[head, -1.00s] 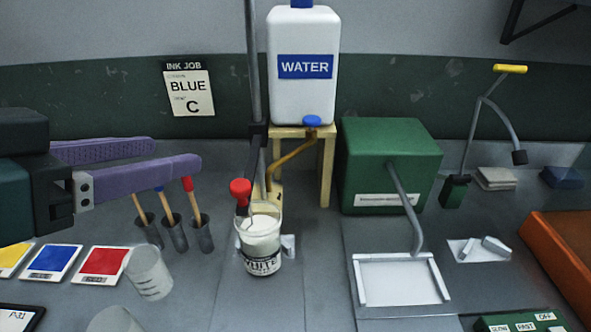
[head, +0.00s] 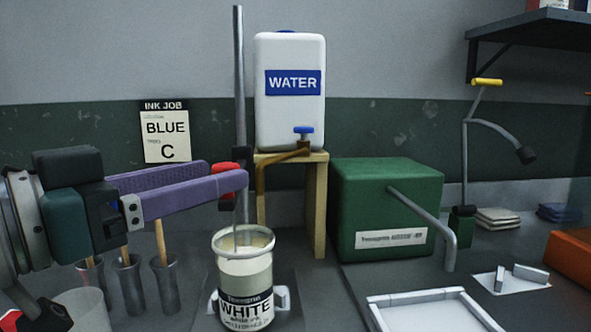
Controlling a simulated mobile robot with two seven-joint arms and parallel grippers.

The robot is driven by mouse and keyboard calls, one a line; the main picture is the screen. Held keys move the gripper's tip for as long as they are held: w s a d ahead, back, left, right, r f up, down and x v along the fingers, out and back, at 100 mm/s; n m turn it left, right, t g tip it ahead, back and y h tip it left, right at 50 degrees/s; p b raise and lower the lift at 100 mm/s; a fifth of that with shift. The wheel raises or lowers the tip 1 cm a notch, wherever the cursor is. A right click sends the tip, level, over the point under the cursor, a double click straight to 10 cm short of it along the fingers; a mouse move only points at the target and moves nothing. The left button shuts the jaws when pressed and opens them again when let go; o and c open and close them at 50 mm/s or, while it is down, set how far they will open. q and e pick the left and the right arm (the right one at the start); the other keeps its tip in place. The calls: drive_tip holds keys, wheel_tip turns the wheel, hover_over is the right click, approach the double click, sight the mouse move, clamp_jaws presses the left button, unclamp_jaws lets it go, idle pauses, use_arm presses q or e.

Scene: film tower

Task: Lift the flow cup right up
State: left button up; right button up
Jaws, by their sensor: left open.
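A clear jar labelled WHITE (head: 246,295) stands on the bench with pale ink in it. The flow cup's red handle top (head: 229,205) shows above the jar. A thin stem runs down from it into the jar, and the cup itself is hidden inside. My left gripper (head: 225,171) comes in from the left with two purple fingers, open. Its fingertips are at the red handle top, and the near finger covers the handle's middle. I cannot tell whether either finger touches it. My right gripper is not in view.
A metal stand pole (head: 239,80) rises just behind the jar. A water tank (head: 290,112) sits on a wooden stand (head: 318,205). A green box (head: 385,195) with a bent pipe is to the right. Several grey pots with wooden sticks (head: 165,285) stand below my left gripper.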

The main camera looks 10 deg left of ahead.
use_arm(q)
drive_tip(key=x, duration=0.6)
drive_tip(key=shift+w, duration=0.1)
clamp_jaws()
idle(0.4)
idle(0.9)
